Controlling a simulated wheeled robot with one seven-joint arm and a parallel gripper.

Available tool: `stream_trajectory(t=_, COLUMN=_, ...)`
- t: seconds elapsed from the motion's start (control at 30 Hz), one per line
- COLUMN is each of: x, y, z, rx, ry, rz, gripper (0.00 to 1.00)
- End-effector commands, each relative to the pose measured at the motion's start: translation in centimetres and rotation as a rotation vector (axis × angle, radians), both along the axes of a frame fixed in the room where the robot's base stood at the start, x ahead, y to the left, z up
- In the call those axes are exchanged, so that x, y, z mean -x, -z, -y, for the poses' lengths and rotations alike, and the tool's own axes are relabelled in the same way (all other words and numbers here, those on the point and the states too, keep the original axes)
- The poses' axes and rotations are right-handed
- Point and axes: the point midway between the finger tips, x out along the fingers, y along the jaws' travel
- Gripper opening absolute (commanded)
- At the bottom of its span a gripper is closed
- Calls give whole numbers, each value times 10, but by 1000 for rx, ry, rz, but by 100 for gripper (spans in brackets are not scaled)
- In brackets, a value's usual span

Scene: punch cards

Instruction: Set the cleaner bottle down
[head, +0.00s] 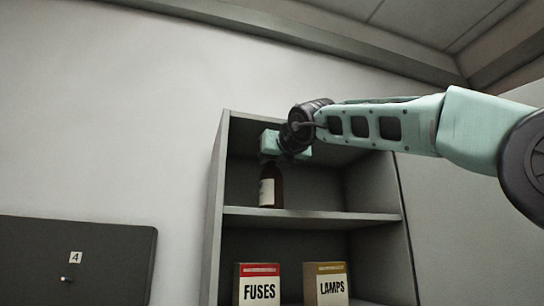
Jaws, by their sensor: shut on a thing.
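The cleaner bottle (271,187) is dark brown with a pale label. It is upright in the upper compartment of a grey shelf unit (216,215), near its left side. My gripper (271,157) comes from above and is shut on the top of the bottle; the fingers are small and partly hidden here. The bottle's base is at or just above the middle shelf board (320,217); I cannot tell whether it touches.
The upper compartment is clear to the right of the bottle. Below stand a FUSES box (259,287) with a red top and a LAMPS box (327,287) with a yellowish top.

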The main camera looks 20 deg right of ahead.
Motion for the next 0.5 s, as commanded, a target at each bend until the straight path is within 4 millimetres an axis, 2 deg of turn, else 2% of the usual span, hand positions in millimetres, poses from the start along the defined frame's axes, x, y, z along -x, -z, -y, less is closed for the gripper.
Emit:
stream_trajectory(t=0.2, x=1, y=1, z=0, rx=0, ry=0, rz=4, gripper=0)
stream_trajectory(t=0.23, x=1, y=2, z=0, rx=0, ry=1, rz=2, gripper=31)
stream_trajectory(t=0.3, x=1, y=2, z=0, rx=0, ry=1, rz=2, gripper=47)
stream_trajectory(t=0.5, x=1, y=2, z=0, rx=0, ry=1, rz=2, gripper=47)
